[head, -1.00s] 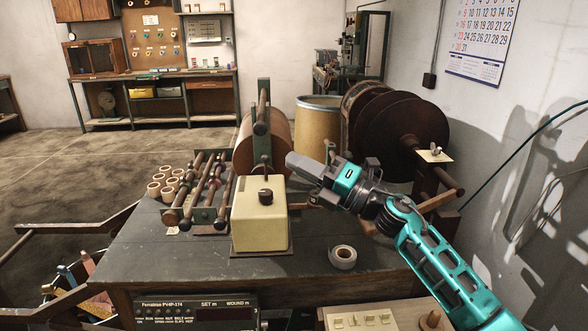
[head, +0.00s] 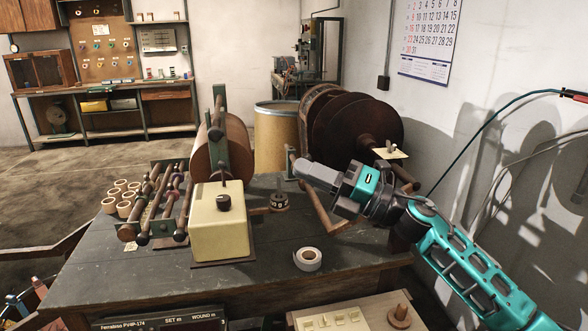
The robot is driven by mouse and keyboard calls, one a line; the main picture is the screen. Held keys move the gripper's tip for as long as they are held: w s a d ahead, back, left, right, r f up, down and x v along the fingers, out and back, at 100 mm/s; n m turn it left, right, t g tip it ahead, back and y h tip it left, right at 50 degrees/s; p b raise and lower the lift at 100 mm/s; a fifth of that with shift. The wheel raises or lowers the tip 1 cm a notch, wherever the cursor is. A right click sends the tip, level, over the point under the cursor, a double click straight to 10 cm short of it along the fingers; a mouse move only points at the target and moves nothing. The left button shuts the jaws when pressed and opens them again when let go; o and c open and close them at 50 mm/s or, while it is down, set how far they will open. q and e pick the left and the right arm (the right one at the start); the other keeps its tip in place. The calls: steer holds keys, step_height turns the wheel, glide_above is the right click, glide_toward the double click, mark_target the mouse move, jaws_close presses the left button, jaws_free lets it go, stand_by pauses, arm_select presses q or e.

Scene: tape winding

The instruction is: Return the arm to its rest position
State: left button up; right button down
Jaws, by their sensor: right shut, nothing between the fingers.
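My right arm comes in from the lower right in teal and black. Its gripper (head: 302,168) is shut and empty, pointing left above the back right part of the dark table (head: 130,270). It hangs to the right of the cream box with a black knob (head: 222,222) and appears apart from it. My left gripper is not in view.
A tape roll (head: 307,259) lies on the table in front of the gripper. The winding drum (head: 222,150) and rollers (head: 160,205) stand to the left. Large brown reels (head: 350,130) and a tan barrel (head: 276,140) stand behind.

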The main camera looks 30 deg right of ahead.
steer(key=s+a+f+m+h, duration=0.1)
steer(key=s+f+m+h, duration=0.25)
steer(key=f+m, duration=0.55)
steer(key=s+a+f+m+h, duration=0.25)
steer(key=f+m+h, duration=0.35)
steer(key=f, duration=0.5)
steer(key=s+a+f+m+h, duration=0.1)
steer(key=s+f+m+h, duration=0.2)
steer(key=f+m, duration=0.65)
steer(key=s+a+f+m+g, duration=0.4)
steer(key=s+a+f, duration=0.1)
steer(key=s+f, duration=0.3)
steer(key=shift+s+f+m+g, duration=0.35)
steer(key=shift+s+f+g, duration=0.05)
steer(key=shift+s, duration=0.35)
